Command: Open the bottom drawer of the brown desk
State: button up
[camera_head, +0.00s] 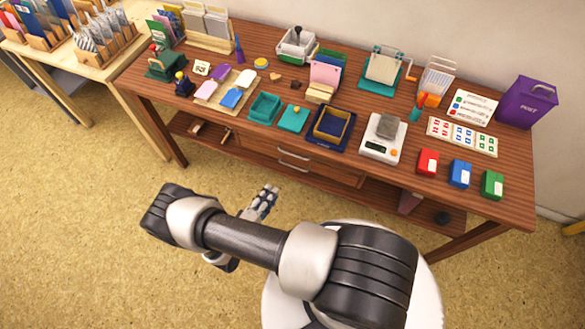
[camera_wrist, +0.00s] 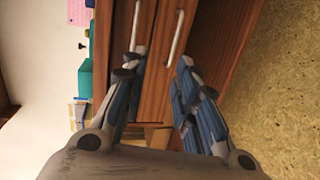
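The brown desk (camera_head: 150,117) stands against the wall, with two stacked drawers under its top. The bottom drawer has a pale bar handle (camera_head: 293,167), and the top drawer handle (camera_head: 293,153) is just above it. Both drawers look shut. In the wrist view the picture is turned sideways, with the bottom drawer handle (camera_wrist: 176,38) right of the top drawer handle (camera_wrist: 136,22). My gripper (camera_wrist: 160,62) is open and empty, its fingers spread and pointing at the drawer fronts. The bottom handle lies between the finger directions. Contact cannot be told. In the head view my gripper (camera_head: 265,203) is in front of the desk.
The desk top holds a scale (camera_head: 383,137), inkpads, trays and a purple post box (camera_head: 527,102). A lower shelf runs under the drawers. A pale wooden table (camera_head: 85,70) stands at the left. The floor (camera_head: 70,220) before the desk is clear.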

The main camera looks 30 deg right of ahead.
jog(key=w+d+f+b, duration=0.2)
jog(key=w+d+f, duration=0.1)
jog(key=d, duration=0.4)
jog(key=w+d+f+n+t+y+b, duration=0.1)
jog(key=w+d+f+b, duration=0.1)
jog(key=w+d+f, duration=0.2)
jog(key=w+d, duration=0.1)
jog(key=d, duration=0.2)
jog(key=shift+w, duration=0.3)
jog(key=shift+c, duration=0.5)
grip_shut()
